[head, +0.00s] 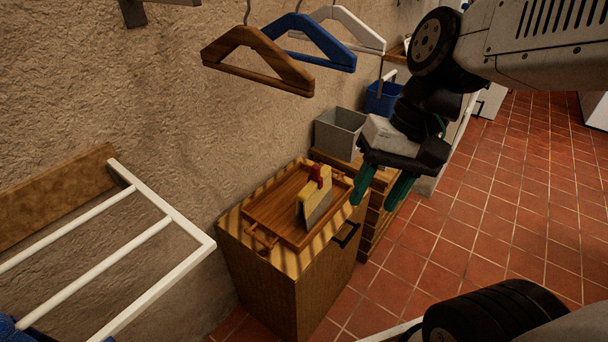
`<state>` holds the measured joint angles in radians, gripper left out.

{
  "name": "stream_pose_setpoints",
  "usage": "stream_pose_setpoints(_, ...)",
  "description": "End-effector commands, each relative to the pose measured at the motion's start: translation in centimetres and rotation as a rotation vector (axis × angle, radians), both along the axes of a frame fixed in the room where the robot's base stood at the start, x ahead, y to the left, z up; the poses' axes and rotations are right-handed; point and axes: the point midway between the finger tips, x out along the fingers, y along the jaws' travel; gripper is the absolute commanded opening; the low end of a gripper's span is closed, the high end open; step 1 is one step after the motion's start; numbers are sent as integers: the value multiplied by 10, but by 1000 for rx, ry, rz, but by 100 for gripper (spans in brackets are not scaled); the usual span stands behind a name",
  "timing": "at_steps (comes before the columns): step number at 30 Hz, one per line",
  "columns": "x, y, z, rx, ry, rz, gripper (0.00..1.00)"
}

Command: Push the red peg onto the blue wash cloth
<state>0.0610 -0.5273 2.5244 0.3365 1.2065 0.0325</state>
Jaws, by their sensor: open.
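A small red piece (320,173), which may be the red peg, sits at the top of an upright yellow slab-like object (315,201). The yellow object stands in a wooden tray (262,207) on a wooden cabinet. My gripper (382,187) is open and empty, its two teal fingers pointing down. In the picture it is just right of the tray and the red piece, apart from both. A blue patch (12,331) at the bottom left corner, by the white rack, may be the blue wash cloth. It is mostly cut off by the frame edge.
Brown, blue (315,37) and white hangers hang above the cabinet (265,290). A grey bin (340,132) and a blue bin (382,97) stand behind it. A white-barred rack (110,245) juts from the wall at left. Red tiled floor (500,210) is open at right.

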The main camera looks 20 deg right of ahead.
Motion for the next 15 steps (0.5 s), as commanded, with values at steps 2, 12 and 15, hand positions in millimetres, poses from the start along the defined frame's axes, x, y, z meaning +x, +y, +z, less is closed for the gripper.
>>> stream_pose_setpoints(2, 23, 18, -11, 134, 86, -111, 44)
stream_pose_setpoints(12, 149, 48, -58, 663, 378, -720, 44)
stream_pose_setpoints(15, 191, 37, -83, 795, 450, -933, 44)
